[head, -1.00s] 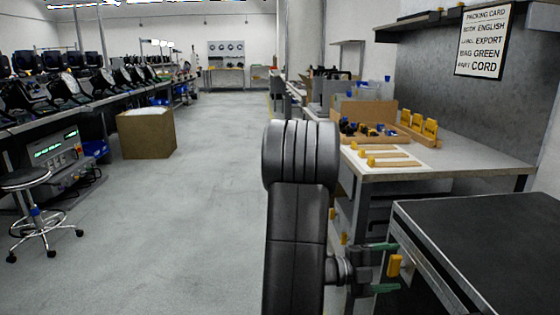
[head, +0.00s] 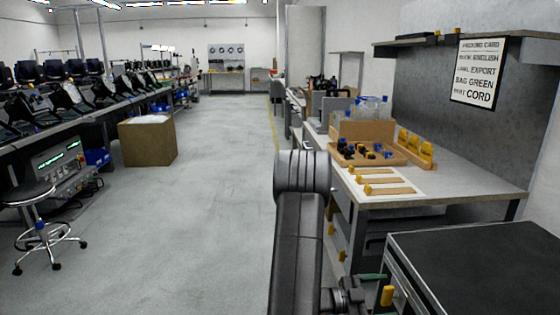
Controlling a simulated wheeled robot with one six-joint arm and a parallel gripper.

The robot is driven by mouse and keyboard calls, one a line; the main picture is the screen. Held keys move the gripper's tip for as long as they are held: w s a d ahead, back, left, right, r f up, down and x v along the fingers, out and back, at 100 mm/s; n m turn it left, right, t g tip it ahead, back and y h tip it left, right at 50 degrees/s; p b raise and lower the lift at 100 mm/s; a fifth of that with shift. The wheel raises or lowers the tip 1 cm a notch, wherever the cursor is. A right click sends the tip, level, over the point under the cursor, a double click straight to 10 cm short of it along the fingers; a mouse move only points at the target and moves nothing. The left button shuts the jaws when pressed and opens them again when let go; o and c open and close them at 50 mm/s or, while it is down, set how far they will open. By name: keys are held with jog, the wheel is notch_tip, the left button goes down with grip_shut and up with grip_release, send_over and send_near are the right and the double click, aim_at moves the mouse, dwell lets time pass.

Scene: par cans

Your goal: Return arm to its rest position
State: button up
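My arm (head: 298,235) rises from the bottom centre of the head view, its dark rounded elbow in front of the aisle and the bench's left end. My gripper (head: 381,295) is low in the picture, beside the left side of the black-topped cabinet (head: 470,265). Its green upper finger shows; the lower one is mostly cut off by the bottom edge. The fingers look apart. A small yellow piece (head: 387,296) shows between them in the picture, without clear contact; I cannot tell whether it sits behind them.
The packing bench (head: 470,185) on the right holds a wooden tray (head: 370,155), yellow holders (head: 415,147) and wooden strips. A card (head: 479,73) hangs above. A cardboard box (head: 147,143) and a stool (head: 35,215) stand left. The floor (head: 200,220) between is open.

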jog(key=n+p, duration=0.1)
jog(key=p, duration=0.1)
jog(key=n+p, duration=0.2)
jog(key=shift+r+n, duration=0.25)
jog(key=shift+n, duration=0.05)
jog(key=shift+w+f+n+p, duration=0.1)
jog(key=shift+f+n+p, duration=0.05)
jog(key=shift+n+p, duration=0.55)
